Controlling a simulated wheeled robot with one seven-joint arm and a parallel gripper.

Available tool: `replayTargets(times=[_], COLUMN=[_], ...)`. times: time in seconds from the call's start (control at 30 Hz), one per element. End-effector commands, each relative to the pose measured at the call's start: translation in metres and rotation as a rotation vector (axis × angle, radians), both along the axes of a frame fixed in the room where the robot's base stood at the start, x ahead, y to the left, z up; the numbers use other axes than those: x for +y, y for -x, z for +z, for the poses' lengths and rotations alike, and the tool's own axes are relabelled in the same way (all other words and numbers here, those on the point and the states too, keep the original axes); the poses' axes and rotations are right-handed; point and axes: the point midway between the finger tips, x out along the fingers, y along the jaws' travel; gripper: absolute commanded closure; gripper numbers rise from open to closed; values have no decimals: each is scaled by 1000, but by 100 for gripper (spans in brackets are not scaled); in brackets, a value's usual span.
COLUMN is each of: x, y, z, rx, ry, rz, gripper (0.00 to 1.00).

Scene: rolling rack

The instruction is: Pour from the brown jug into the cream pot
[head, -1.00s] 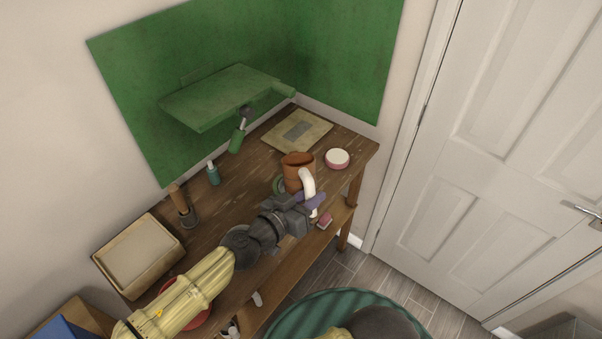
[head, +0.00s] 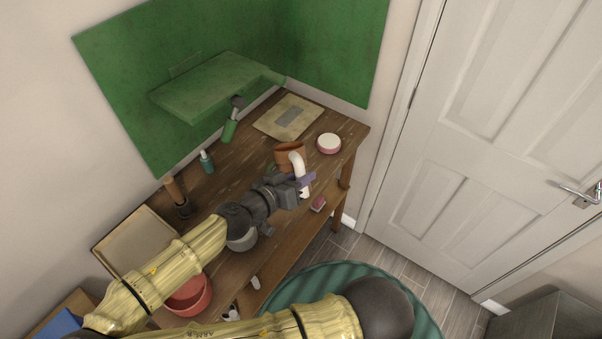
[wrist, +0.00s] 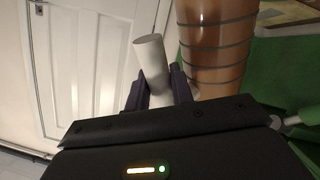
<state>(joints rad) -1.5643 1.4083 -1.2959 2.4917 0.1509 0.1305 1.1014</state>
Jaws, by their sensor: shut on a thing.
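The brown jug (head: 289,152) is near the right end of the wooden table, looking upright, with a white handle (head: 297,161) towards the front edge. My gripper (head: 302,183) is shut on this handle. In the wrist view the white handle (wrist: 150,60) is between the dark fingers, and the banded brown body (wrist: 215,45) stands beside them. I cannot tell whether the jug touches the table. A pale grey-white pot (head: 243,243), partly hidden under my arm, may be the cream pot; its inside is hidden.
A pink-and-white round dish (head: 329,144) stands right of the jug. A mat (head: 270,127), green bottle (head: 207,162), brush holder (head: 183,209), tray (head: 128,236) and red bowl (head: 188,297) are on the table. A green shelf (head: 212,85) overhangs the back.

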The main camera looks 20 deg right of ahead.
Motion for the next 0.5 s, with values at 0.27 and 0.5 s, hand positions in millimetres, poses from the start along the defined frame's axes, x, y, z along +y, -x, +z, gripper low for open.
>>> replayTargets(times=[0.27,0.5], x=[0,0], y=[-7,-23], z=[10,13], rx=[201,405], ry=[-5,-7], rz=[-2,-2], gripper=[100,100])
